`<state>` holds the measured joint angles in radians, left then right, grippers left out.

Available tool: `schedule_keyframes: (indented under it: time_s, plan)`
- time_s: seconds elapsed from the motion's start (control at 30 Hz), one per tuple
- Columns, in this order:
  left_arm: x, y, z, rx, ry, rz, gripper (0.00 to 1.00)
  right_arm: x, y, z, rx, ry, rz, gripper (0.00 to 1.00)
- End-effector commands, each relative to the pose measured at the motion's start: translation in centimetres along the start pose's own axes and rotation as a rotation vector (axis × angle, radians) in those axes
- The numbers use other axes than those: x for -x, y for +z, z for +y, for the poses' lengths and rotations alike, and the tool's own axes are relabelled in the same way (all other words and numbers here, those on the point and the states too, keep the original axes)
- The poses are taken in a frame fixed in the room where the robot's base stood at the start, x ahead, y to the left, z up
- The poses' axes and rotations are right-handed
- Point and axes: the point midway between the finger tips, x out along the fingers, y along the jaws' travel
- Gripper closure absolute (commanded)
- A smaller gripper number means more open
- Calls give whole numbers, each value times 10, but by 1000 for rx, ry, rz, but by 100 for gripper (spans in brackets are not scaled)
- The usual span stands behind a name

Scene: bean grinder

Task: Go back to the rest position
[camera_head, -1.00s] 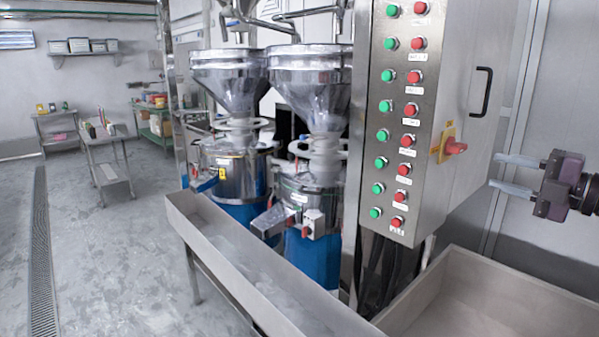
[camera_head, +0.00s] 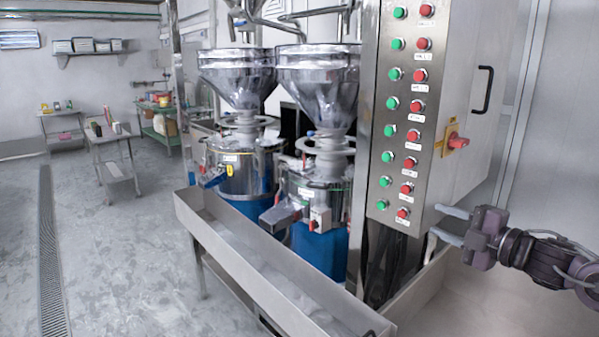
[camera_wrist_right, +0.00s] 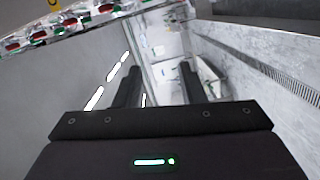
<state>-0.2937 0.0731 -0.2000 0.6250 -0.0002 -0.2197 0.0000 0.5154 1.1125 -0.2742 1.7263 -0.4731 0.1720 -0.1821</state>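My right gripper (camera_head: 447,224) is at the right of the head view, in front of the lower right of the steel control cabinet (camera_head: 445,110) and above a steel bin. Its two fingers are apart with nothing between them. In the right wrist view the fingers (camera_wrist_right: 160,85) are also spread and empty. The cabinet carries columns of green and red buttons and a red rotary switch (camera_head: 457,141) on a yellow plate. My left gripper is not in the head view.
Two grinders with steel hoppers (camera_head: 318,85) and blue bases stand left of the cabinet. A long steel trough (camera_head: 262,268) runs in front of them. The steel bin (camera_head: 470,300) is at lower right. Open floor (camera_head: 120,250) lies to the left, with small tables farther back.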

Motion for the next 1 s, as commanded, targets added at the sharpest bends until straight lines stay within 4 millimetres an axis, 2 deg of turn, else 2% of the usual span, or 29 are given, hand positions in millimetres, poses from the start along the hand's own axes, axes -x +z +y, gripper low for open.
schedule_keyframes:
  time_s: [0.03, 0.07, 0.13, 0.2, 0.27, 0.3, 0.37, 0.4, 0.5, 0.7, 1.0]
  plan:
    - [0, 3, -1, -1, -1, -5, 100, -10, -10, -25, -48, -11, -17, 64]
    - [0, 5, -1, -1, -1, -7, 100, -15, -14, -38, -76, -15, -37, 64]
    - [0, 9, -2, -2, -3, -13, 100, -26, -30, -76, -166, -28, -94, 64]
    - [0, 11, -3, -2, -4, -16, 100, -31, -50, -119, -286, -47, -178, 64]
    - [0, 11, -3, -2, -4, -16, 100, -28, -66, -154, -406, -67, -270, 64]
    - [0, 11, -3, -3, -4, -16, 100, -22, -76, -177, -490, -84, -338, 64]
    - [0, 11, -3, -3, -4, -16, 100, -7, -91, -209, -619, -116, -448, 64]
    - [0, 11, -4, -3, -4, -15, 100, 6, -100, -229, -706, -141, -526, 64]
    - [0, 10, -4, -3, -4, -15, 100, 41, -120, -270, -893, -209, -703, 64]
    - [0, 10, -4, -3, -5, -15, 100, 102, -152, -316, -1141, -327, -957, 64]
    - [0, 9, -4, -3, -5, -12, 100, 172, -194, -350, -1387, -473, -1222, 64]
